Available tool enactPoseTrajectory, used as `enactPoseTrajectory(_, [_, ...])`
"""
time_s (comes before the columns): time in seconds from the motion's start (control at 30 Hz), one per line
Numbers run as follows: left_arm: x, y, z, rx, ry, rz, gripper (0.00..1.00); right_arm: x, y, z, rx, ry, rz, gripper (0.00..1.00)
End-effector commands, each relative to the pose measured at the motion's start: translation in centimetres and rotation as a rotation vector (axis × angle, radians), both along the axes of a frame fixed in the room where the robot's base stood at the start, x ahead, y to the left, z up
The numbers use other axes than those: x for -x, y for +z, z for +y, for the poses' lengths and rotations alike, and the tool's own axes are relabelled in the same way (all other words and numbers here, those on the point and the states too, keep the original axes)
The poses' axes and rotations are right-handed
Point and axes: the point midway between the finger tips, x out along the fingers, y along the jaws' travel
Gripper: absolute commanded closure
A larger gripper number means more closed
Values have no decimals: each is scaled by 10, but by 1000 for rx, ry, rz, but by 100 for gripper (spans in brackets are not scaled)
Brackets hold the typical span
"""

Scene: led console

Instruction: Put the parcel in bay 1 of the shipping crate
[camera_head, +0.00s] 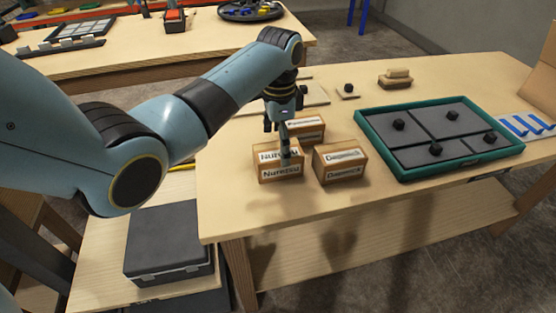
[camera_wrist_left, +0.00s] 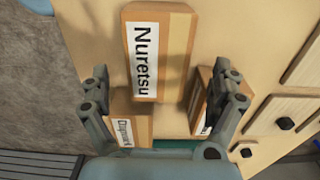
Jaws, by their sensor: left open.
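Three brown cartons stand close together on the table; I cannot tell which is the parcel. The Nuretsu carton (camera_head: 279,168) is front left, another carton (camera_head: 340,163) is to its right, and a third carton (camera_head: 305,128) is behind. My left gripper (camera_head: 288,152) is open and empty, over the Nuretsu carton in the head view. In the left wrist view the Nuretsu carton (camera_wrist_left: 147,65) lies ahead, between the open fingers (camera_wrist_left: 165,92). The green-rimmed tray (camera_head: 387,164), perhaps the crate, has several grey compartments with black knobs. No bay numbers are readable. My right gripper is not in view.
Wooden boards with black knobs (camera_head: 347,91) and stacked wooden blocks (camera_head: 396,78) lie behind. The front table strip is bare. A dark case (camera_head: 168,240) sits lower left. Another table (camera_head: 130,55) stands behind.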

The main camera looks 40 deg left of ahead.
Motion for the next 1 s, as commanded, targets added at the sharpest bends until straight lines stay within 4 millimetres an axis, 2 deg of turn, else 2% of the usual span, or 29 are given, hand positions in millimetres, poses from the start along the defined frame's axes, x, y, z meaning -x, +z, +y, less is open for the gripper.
enactPoseTrajectory(0.23, [4, -38, -1, 1, -1, 3, 6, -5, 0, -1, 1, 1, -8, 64])
enactPoseTrajectory(0.53, [4, -42, -1, 1, -1, 1, 6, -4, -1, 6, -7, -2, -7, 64])
enactPoseTrajectory(0.7, [4, -42, -1, 1, -1, 1, 28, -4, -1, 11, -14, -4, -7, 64])
enactPoseTrajectory(1.0, [4, -42, -1, 1, -1, 1, 67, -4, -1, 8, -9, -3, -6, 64])
